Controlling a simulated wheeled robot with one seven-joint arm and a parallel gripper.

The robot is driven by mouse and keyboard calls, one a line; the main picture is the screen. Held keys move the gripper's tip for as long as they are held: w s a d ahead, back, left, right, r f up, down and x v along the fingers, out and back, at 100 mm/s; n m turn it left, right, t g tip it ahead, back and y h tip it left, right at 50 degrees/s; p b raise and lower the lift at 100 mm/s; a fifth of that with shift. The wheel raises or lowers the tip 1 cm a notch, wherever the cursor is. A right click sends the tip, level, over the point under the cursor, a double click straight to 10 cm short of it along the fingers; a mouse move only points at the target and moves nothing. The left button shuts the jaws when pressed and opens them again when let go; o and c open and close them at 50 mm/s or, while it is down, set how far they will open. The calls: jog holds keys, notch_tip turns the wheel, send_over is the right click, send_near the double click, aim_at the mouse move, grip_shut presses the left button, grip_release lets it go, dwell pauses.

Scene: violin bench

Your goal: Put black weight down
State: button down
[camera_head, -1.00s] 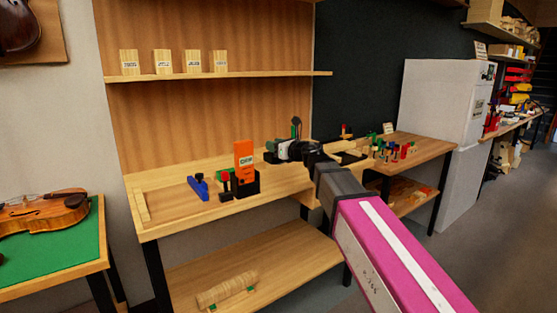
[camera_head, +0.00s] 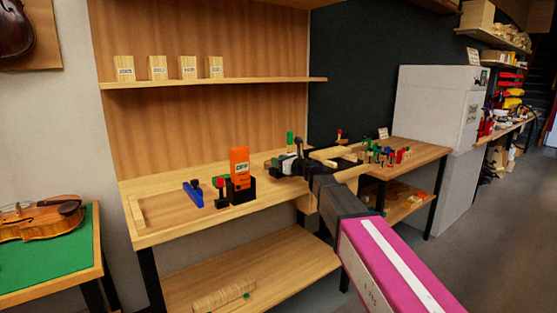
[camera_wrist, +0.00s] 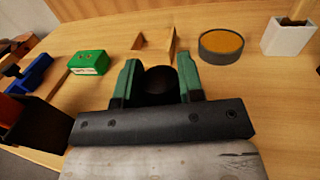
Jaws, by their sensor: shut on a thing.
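The black weight (camera_wrist: 160,84) is a dark rounded piece between the two green fingers of my gripper (camera_wrist: 159,80) in the wrist view. My gripper is shut on it, with a finger on each side. The weight's lower part is hidden behind the gripper body, so I cannot tell whether it touches the bench top. In the head view my gripper (camera_head: 278,162) is low over the wooden bench, right of the orange box (camera_head: 240,167). The weight cannot be made out clearly there.
In the wrist view, a green block (camera_wrist: 89,62), a blue tool (camera_wrist: 30,74) and a black holder (camera_wrist: 38,122) lie left. A round tin (camera_wrist: 221,45) and a white box (camera_wrist: 289,36) stand right. Small wooden pieces (camera_wrist: 170,42) are behind the weight. Bare bench lies between them.

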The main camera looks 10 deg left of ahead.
jog(key=shift+f, duration=1.4)
jog(key=c, duration=0.7)
grip_release()
jog(key=shift+f, duration=0.15)
jog(key=shift+c, duration=0.2)
jog(key=v, duration=1.2)
